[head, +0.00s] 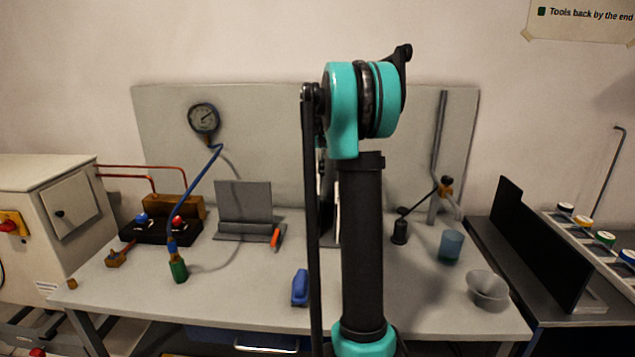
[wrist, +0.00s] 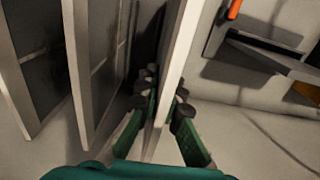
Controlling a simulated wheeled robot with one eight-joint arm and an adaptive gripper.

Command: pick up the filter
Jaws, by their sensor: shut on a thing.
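The filter (wrist: 180,50) shows in the wrist view as an upright panel with a pale, thin edge. My gripper (wrist: 163,98) is shut on it, with green fingers and dark pads on both sides of the panel. The panel's lower end reaches down between the fingers. In the head view my arm stands in front and hides my gripper and most of the filter. I cannot tell whether the filter touches the surface under it.
In the wrist view, pale-framed dark panels (wrist: 75,70) stand close on the left. In the head view, a grey stand (head: 243,200), an orange-handled tool (head: 276,238), a blue object (head: 300,288), a blue cup (head: 451,246) and a funnel (head: 488,289) are on the bench.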

